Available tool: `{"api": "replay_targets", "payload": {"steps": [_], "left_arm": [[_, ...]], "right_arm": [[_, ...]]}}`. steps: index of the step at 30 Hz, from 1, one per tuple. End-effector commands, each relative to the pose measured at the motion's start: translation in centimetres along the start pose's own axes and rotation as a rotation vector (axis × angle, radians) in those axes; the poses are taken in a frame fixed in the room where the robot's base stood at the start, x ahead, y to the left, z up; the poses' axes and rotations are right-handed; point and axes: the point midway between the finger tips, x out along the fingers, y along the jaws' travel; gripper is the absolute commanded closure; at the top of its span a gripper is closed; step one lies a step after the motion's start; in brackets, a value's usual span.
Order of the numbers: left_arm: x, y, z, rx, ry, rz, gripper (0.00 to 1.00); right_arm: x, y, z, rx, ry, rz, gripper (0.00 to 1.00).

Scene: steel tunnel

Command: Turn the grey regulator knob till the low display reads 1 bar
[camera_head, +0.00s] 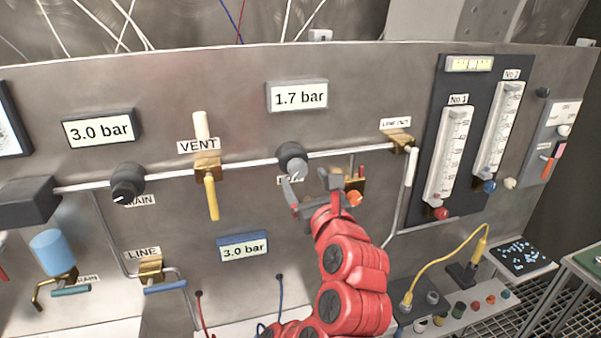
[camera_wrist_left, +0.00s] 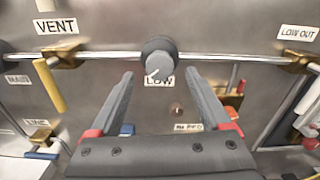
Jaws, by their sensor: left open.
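The grey regulator knob (camera_head: 293,160), with a dark collar, sits on the pipe in the middle of the steel panel. My left gripper (camera_head: 312,184) is just below and in front of the knob, open and empty. In the left wrist view its fingertips (camera_wrist_left: 158,74) flank the knob's lower part with gaps on both sides. Contact is not visible. My right gripper is not in view.
Left of the knob are the yellow VENT lever (camera_head: 211,197), the black MAIN knob (camera_head: 127,184) and a 3.0 bar display (camera_head: 99,130). A brass valve with an orange part (camera_head: 354,197) sits close right of my gripper. Flowmeters (camera_head: 449,155) stand farther right.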

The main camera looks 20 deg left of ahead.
Motion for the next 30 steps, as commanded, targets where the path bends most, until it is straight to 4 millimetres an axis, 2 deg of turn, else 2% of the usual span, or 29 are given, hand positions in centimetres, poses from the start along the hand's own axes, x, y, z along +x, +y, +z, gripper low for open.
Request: {"api": "replay_targets", "payload": {"steps": [3, 6, 18, 30], "left_arm": [[2.1, 0.1, 0.2, -0.003, 0.005, 0.002, 0.19], [3.2, 0.1, 0.1, -0.002, 0.006, 0.003, 0.19], [3.9, 0.0, 0.0, -0.001, 0.000, -0.002, 0.19], [3.9, 0.0, 0.0, -0.001, 0.001, -0.002, 0.91]], "right_arm": [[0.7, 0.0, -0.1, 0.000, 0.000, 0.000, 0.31], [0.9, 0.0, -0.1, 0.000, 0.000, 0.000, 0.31], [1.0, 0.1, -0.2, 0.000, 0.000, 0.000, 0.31], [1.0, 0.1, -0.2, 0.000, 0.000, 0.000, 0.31]]}}
